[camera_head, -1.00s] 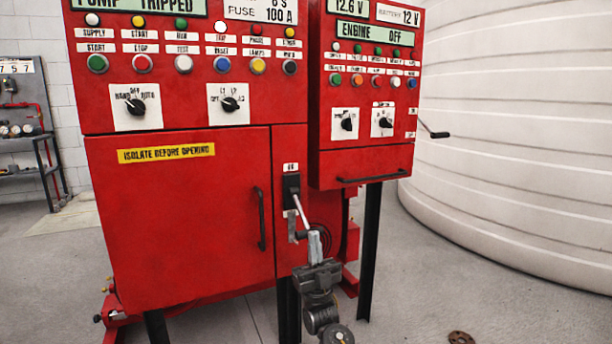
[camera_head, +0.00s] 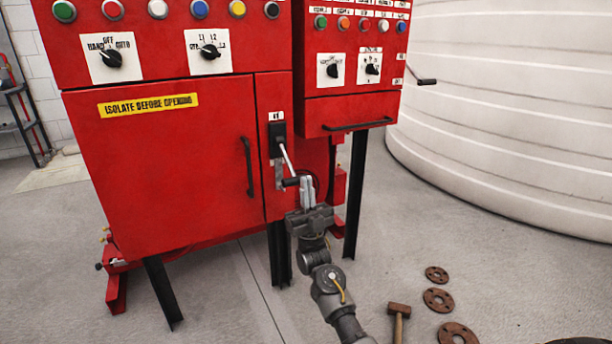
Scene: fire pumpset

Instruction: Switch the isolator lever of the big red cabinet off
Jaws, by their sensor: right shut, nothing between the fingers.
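The big red cabinet (camera_head: 170,170) stands in the middle left with a yellow "ISOLATE BEFORE OPENING" label on its door. Its isolator has a black mount (camera_head: 277,139) on the narrow panel right of the door. The grey isolator lever (camera_head: 286,158) slants down and to the right from the mount and ends in a black grip (camera_head: 290,182). My right gripper (camera_head: 306,181) is shut and empty, with its fingers pointing up just right of the grip. I cannot tell whether they touch it. My left gripper is not in view.
A smaller red cabinet (camera_head: 350,105) on black legs adjoins on the right. A large white tank (camera_head: 510,110) stands behind it. A hammer (camera_head: 399,312) and several rusty flanges (camera_head: 438,300) lie on the floor at the lower right.

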